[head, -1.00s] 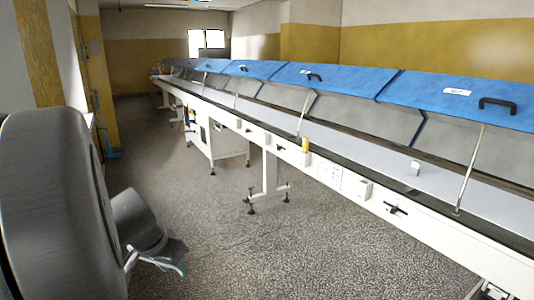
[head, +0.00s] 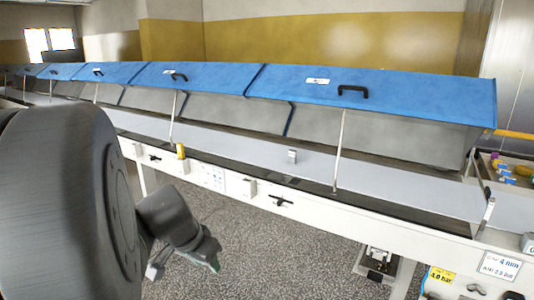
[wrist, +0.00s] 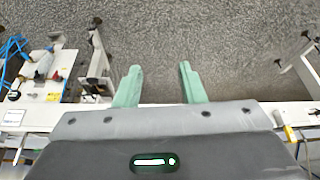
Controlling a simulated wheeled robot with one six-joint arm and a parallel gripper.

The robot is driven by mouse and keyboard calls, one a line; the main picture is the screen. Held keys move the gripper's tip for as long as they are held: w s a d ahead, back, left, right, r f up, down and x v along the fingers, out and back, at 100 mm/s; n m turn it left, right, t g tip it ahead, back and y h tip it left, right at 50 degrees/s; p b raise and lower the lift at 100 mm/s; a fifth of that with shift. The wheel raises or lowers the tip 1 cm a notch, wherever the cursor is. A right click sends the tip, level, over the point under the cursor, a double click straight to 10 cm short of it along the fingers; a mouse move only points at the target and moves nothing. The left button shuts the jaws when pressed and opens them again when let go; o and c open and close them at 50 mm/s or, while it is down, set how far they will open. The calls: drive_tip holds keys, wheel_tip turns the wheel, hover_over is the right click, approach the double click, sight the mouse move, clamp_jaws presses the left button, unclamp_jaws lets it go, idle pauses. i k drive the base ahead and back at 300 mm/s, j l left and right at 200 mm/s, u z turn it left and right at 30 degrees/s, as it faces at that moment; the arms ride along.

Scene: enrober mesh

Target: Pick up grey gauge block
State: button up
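The grey gauge block (head: 292,156) is a small grey block standing on the light grey belt of the long machine, right of centre in the head view. My gripper shows in the wrist view (wrist: 158,88) with two green fingers spread apart and nothing between them. It points at the speckled floor, beside the machine's white side. In the head view my gripper (head: 214,264) hangs low at the left, well apart from the block. The block is not visible in the wrist view.
Blue hinged covers (head: 370,93) stand raised over the belt (head: 240,147), held by thin metal struts (head: 338,150). A yellow object (head: 180,151) sits on the front rail. A tray of coloured items (head: 505,172) is at the right.

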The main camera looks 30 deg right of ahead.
sight(292, 154)
drive_tip(key=i+l+z, duration=0.15)
drive_tip(key=i+l, duration=0.45)
drive_tip(key=i+l+z, duration=0.15)
drive_tip(key=i+l, duration=0.45)
drive_tip(key=i+l+z, duration=0.15)
drive_tip(key=i+l, duration=0.3)
drive_tip(key=i, duration=0.2)
